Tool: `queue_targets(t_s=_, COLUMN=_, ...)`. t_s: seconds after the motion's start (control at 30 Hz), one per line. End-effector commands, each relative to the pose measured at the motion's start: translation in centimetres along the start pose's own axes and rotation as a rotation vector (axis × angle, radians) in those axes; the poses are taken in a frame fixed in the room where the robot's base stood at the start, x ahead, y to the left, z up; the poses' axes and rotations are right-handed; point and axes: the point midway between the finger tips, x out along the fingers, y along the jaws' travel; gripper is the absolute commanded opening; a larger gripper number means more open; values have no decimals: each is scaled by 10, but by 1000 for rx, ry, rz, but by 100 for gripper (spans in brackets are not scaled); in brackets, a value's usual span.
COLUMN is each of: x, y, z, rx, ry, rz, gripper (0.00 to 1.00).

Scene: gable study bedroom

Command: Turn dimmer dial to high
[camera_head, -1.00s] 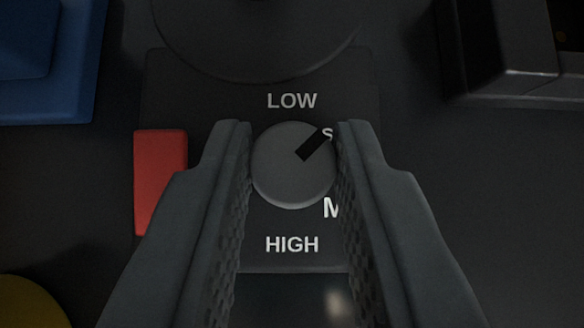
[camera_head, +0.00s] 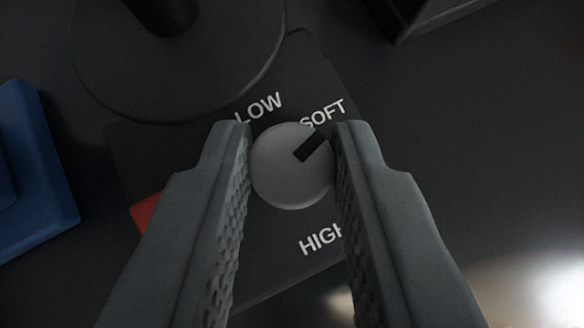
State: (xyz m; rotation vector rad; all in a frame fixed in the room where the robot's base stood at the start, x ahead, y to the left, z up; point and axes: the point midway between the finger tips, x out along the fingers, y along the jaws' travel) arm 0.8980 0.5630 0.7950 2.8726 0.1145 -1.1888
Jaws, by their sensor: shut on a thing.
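The dimmer dial (camera_head: 285,180) is a round grey knob with a black pointer mark. It sits on a dark plate (camera_head: 175,150) with white labels. My gripper (camera_head: 292,165) is shut on the dial, one finger on each side. The pointer faces the upper right, at the lower right end of the SOFT label (camera_head: 323,114), slightly past its middle on the clockwise side. LOW (camera_head: 258,107) is above the dial. HIGH (camera_head: 320,240) is below it, partly covered by the right finger. A label between SOFT and HIGH is hidden behind that finger.
A round black base (camera_head: 200,80) with a stem stands at the upper left, close to the plate. A blue object (camera_head: 40,170) is at the left. A red block (camera_head: 148,213) is partly hidden by the left finger. A black box (camera_head: 430,15) is at the top right. The surface at right is clear.

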Motion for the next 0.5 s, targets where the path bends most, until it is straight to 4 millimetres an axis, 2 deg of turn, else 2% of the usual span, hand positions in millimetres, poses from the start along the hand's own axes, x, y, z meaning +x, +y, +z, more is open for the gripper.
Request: queue_targets(t_s=0.5, x=1, y=-1, z=1, rx=82, ry=-2, rz=82, gripper=0)
